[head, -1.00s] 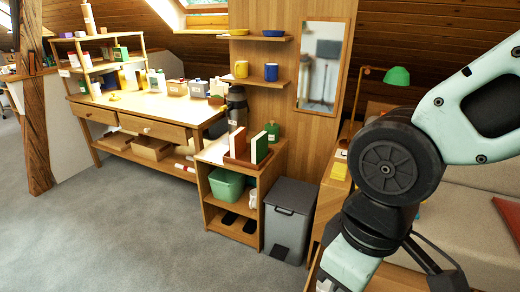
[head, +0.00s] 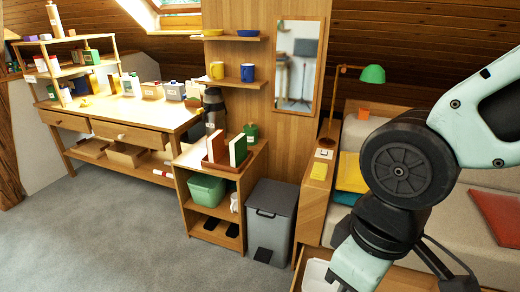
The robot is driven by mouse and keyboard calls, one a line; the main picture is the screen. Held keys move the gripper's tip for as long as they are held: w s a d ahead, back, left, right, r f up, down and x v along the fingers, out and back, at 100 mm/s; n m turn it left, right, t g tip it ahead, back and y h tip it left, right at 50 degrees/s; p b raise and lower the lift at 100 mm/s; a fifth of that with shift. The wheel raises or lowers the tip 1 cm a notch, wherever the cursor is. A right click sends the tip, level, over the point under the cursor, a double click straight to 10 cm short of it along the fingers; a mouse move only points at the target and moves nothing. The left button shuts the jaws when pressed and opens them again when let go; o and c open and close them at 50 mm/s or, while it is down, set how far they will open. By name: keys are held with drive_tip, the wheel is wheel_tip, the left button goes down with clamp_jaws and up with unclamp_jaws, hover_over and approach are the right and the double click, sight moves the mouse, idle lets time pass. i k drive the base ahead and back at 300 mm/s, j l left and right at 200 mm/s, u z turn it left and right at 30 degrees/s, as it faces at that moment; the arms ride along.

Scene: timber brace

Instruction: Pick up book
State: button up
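Two upright books stand in a brown holder (head: 222,169) on top of the small wooden cabinet, left of the middle in the head view. My arm fills the right side of the view, well to the right of the books. My gripper's fingers do not show, so I cannot see whether they hold anything.
A grey pedal bin (head: 268,222) stands right of the cabinet (head: 213,212). An open drawer (head: 299,272) is at the bottom, partly behind my arm. A sofa with a red cushion (head: 498,215) is at the right. The grey floor (head: 110,235) at the left is clear.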

sight(238, 145)
drive_tip(key=i+j+z, duration=0.15)
drive_tip(key=j+z, duration=0.25)
drive_tip(key=i+j+z, duration=0.1)
drive_tip(key=z, duration=0.3)
drive_tip(key=i+j+z, duration=0.15)
drive_tip(key=j+z, duration=0.15)
drive_tip(key=j, duration=0.8)
drive_tip(key=j+z, duration=0.25)
drive_tip(key=j, duration=3.25)
drive_tip(key=z, duration=0.05)
